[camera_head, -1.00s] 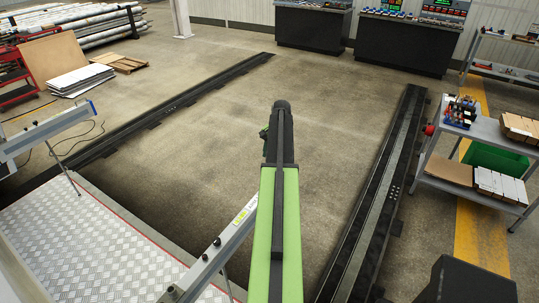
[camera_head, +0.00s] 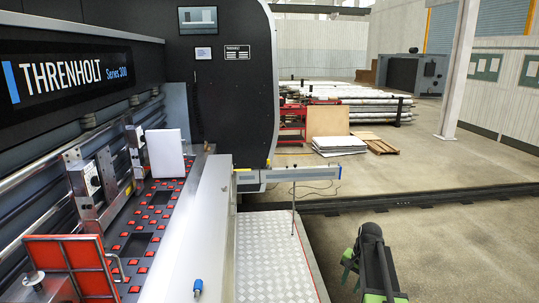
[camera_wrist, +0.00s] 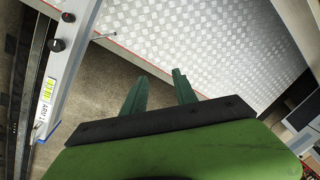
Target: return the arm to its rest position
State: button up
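My arm shows at the bottom right of the head view, with its dark upper end over the concrete floor. In the wrist view, my gripper (camera_wrist: 160,92) has two green fingers that stand apart with nothing between them. Beyond the fingers lie bare floor and the edge of a silver tread-plate platform (camera_wrist: 200,40). The same platform (camera_head: 268,262) shows in the head view, to the left of my arm. My gripper's fingertips are hard to make out in the head view.
A large dark machine (camera_head: 222,100) fills the left, with a red-dotted bed (camera_head: 150,215) and a white block (camera_head: 165,153) on it. A grey bar (camera_head: 290,174) juts right above the platform. A black floor rail (camera_head: 430,197) crosses behind my arm. Open floor lies right.

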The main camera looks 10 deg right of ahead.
jog(key=s+a+n, duration=0.4)
jog(key=a, duration=1.1)
jog(key=s+a+n+g+h, duration=0.1)
jog(key=s+a+n, duration=0.3)
jog(key=s, duration=0.5)
jog(key=shift+a+f+n, duration=0.2)
jog(key=shift+a+n, duration=0.2)
jog(key=shift+a, duration=0.4)
jog(key=shift+d, duration=0.1)
jog(key=shift+d, duration=0.1)
